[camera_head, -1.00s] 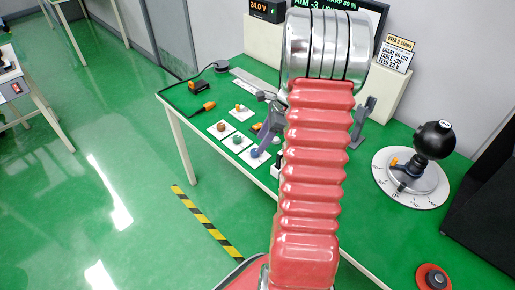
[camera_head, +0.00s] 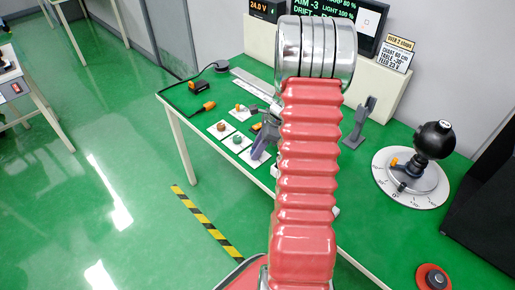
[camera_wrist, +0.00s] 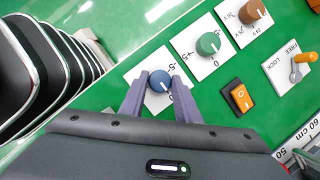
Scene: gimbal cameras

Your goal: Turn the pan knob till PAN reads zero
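A blue knob (camera_wrist: 159,82) on a white plate shows in the wrist view between the two purple-grey fingertips of my gripper (camera_wrist: 161,79), one on each side. I see no clear gap, but cannot tell if the fingers press on it. Its plate has number marks, partly hidden by the fingers. In the head view my gripper (camera_head: 261,147) is down over the near plate, and it hides that knob.
Beside the blue knob are a green knob (camera_wrist: 208,43), a brown knob (camera_wrist: 252,11), an orange rocker switch (camera_wrist: 240,97) and a FREE/LOCK lever (camera_wrist: 304,58). A black-ball device on a round dial (camera_head: 405,190) and a red button (camera_head: 433,278) stand at right.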

